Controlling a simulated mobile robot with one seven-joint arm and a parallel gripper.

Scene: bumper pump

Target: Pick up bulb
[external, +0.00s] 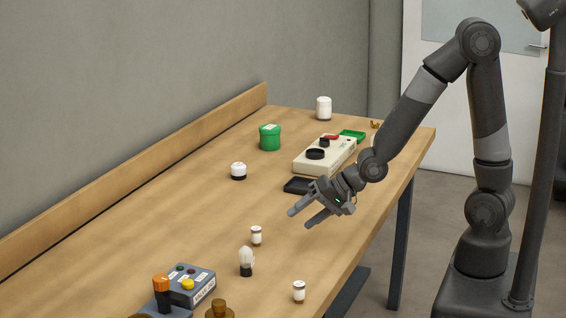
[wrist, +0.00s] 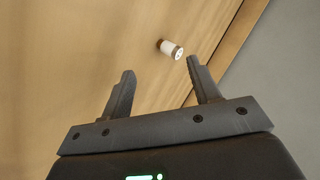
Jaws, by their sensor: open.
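The bulb (external: 246,256) stands upright on the wooden table in the external view, with a pale frosted top and a dark base. My gripper (external: 300,219) is open and empty above the table, behind the bulb and to its right, apart from it. In the wrist view the two fingers of my gripper (wrist: 160,70) are spread with nothing between them. The bulb does not show in the wrist view.
A grey button box (external: 192,285) is at front left. A beige device (external: 325,155) and green jar (external: 269,138) stand farther back.

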